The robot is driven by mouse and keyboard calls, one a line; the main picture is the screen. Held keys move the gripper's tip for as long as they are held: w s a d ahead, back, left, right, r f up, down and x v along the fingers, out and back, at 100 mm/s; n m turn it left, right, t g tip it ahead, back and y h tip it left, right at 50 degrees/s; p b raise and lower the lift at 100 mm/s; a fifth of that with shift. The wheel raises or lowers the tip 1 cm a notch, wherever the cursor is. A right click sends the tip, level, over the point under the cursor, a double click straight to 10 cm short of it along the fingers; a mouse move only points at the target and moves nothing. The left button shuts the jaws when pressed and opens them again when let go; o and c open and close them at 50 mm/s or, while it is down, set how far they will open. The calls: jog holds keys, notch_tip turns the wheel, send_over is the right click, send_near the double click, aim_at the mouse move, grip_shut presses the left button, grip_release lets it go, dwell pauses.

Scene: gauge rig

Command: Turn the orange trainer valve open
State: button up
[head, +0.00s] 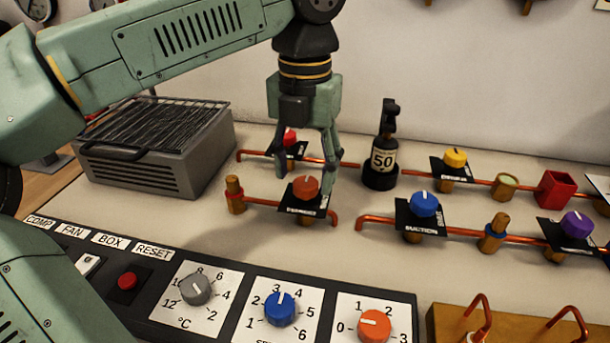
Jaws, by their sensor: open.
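An orange valve knob (306,188) sits on a black label plate over a copper pipe near the middle of the head view. Its label is too small to read surely. My gripper (308,182) points down at this knob, with one finger on its left and one behind its right side. The fingers are apart, and I cannot tell whether either touches the knob. A second orange knob (375,325) is on the front panel, on a white dial marked 0 to 3.
A red knob (290,137) stands behind my gripper, and a black bottle marked 50 (382,155) stands to its right. Blue (425,204), yellow (455,157) and purple (577,225) knobs sit further right. A grey grill box (155,145) is at left. The front panel (225,280) has several controls.

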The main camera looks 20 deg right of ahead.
aim_at(305, 183)
notch_tip(305, 183, up, 5)
jog(key=shift+r, duration=0.2)
dwell(0.5)
